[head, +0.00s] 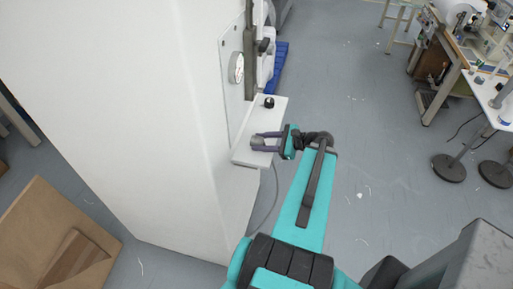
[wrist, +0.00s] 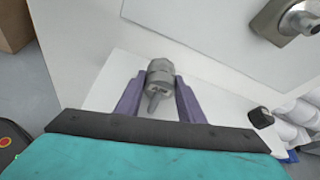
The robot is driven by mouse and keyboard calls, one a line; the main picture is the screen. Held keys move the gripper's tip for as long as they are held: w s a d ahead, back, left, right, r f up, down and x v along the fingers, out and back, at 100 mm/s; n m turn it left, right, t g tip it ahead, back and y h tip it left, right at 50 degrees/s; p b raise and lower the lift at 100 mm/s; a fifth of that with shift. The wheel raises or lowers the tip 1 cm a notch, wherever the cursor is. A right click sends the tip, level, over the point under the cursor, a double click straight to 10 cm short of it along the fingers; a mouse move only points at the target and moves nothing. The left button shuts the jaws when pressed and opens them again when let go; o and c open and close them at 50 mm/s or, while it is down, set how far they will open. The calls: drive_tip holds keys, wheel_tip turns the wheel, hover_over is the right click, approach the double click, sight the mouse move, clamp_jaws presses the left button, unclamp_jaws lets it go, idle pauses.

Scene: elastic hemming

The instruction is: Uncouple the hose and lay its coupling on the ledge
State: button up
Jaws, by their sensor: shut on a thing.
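My gripper (head: 258,141) has two purple fingers shut on the grey metal coupling (wrist: 160,72). A short grey piece, perhaps the start of the hose, points from the coupling toward my palm in the wrist view. The coupling is at the near end of the white ledge (head: 269,119), which also shows in the wrist view (wrist: 105,85). I cannot tell if it touches the ledge. A thin grey hose (head: 273,190) hangs below the ledge in the head view. A grey metal fitting (wrist: 285,20) on the panel shows at upper right, apart from the coupling.
A small black knob (head: 269,102) stands on the ledge, also in the wrist view (wrist: 260,117). A round gauge (head: 237,67) is on the white wall above. A blue crate (head: 277,67) lies behind. Cardboard (head: 60,240) is at lower left.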

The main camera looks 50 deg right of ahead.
drive_tip(key=shift+f, duration=0.1)
drive_tip(key=o, duration=1.3)
drive_tip(key=shift+c, duration=0.2)
drive_tip(key=shift+f, duration=0.1)
drive_tip(key=shift+s, duration=0.15)
drive_tip(key=b+v, duration=0.5)
drive_tip(key=v, duration=0.8)
drive_tip(key=shift+s+d+r, duration=0.2)
drive_tip(key=shift+d+r, duration=0.1)
drive_tip(key=shift+d, duration=0.05)
drive_tip(key=shift+s, duration=0.1)
